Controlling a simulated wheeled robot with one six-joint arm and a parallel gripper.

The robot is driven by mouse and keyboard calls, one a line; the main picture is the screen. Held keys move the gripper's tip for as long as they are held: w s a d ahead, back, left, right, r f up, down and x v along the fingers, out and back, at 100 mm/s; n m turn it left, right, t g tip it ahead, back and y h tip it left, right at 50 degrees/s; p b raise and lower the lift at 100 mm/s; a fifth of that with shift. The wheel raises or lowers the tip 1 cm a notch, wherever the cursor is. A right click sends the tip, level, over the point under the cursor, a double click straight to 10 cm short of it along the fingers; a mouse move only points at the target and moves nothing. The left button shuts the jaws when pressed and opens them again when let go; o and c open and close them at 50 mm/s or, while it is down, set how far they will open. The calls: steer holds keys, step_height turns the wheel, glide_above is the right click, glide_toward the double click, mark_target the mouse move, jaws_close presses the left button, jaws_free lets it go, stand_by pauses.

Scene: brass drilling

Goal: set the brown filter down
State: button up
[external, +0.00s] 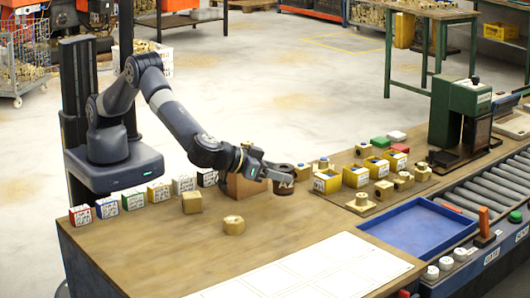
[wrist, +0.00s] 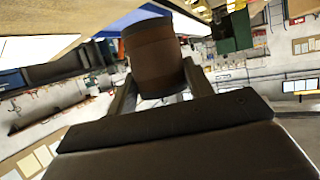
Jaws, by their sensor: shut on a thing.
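The brown filter (wrist: 153,56) is a dark brown ribbed cylinder. In the wrist view it stands between the two fingers of my gripper (wrist: 157,85), which is shut on it. In the external view my gripper (external: 278,176) reaches over the wooden bench (external: 180,250), and the dark filter (external: 284,187) shows at its fingertips, partly covered by the fingers. I cannot tell whether the filter's underside touches the bench.
A brown box (external: 243,187) stands just behind my gripper. Yellow bins (external: 327,181) with brass parts stand to the right. A blue tray (external: 420,228) and a white marked sheet (external: 315,272) lie nearer the front. Brass blocks (external: 234,225) sit at left; bare wood lies between.

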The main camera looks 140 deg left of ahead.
mark_target(278, 192)
steer(key=shift+f, duration=2.9)
steer(key=shift+f, duration=0.1)
steer(key=o, duration=1)
steer(key=b+v, duration=0.1)
steer(key=v, duration=1.1)
